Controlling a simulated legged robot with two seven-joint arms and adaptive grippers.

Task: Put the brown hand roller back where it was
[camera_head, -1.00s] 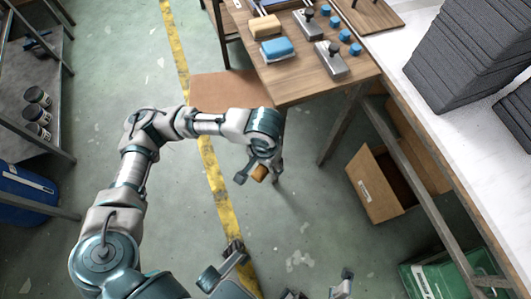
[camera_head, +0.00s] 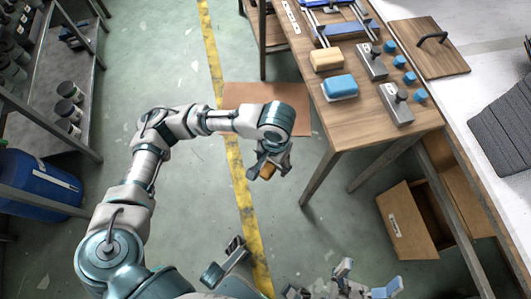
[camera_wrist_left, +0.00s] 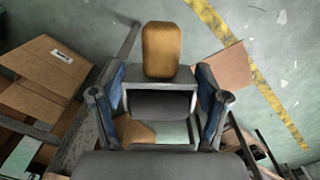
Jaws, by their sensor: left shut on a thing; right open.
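The brown hand roller, seen as an orange-brown rounded block (camera_head: 267,172), is in my left gripper (camera_head: 268,166), held in the air left of the wooden workbench's (camera_head: 350,130) near corner. In the left wrist view the same brown roller (camera_wrist_left: 160,50) stands upright beyond the gripper's blue-padded fingers; the gripper's hold on it is partly hidden. My right gripper (camera_head: 365,282) is open at the bottom edge of the head view, partly cut off. The bench carries a tan block (camera_head: 327,60), a blue block (camera_head: 340,87) and a blue tray with rails (camera_head: 340,28).
Grey knobbed tools (camera_head: 396,103) and several small blue cylinders (camera_head: 409,77) stand on the bench. A brown sheet (camera_head: 265,100) lies on the floor left of it. An open cardboard box (camera_head: 405,220) is below right. A grey shelf (camera_head: 75,125) stands left.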

